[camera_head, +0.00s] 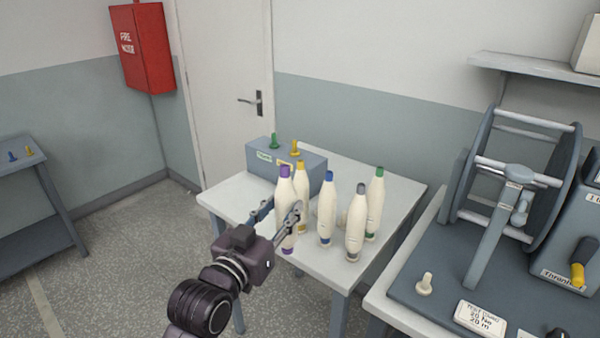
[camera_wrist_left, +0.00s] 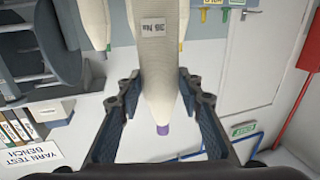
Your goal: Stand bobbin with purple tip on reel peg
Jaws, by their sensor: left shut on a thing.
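The cream bobbin with purple tip (camera_head: 286,189) stands upright at the small white table, with a purple band at its foot. My left gripper (camera_head: 283,211) is shut on its body from the front left. I cannot tell whether its foot touches the table. In the left wrist view the bobbin (camera_wrist_left: 160,60) lies between both fingers, its purple tip pointing down the picture. A short cream peg (camera_head: 425,284) stands empty on the grey base of the reel (camera_head: 548,165) at right; it looks like the reel peg. My right gripper is not in view.
Bobbins with yellow (camera_head: 302,180), blue (camera_head: 327,207), grey (camera_head: 356,225) and green (camera_head: 376,200) tips stand close to the right of the held one. A grey box (camera_head: 310,170) with pegs is behind. The reel's post and crank rise behind the cream peg; a label plate (camera_head: 480,318) lies near it.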

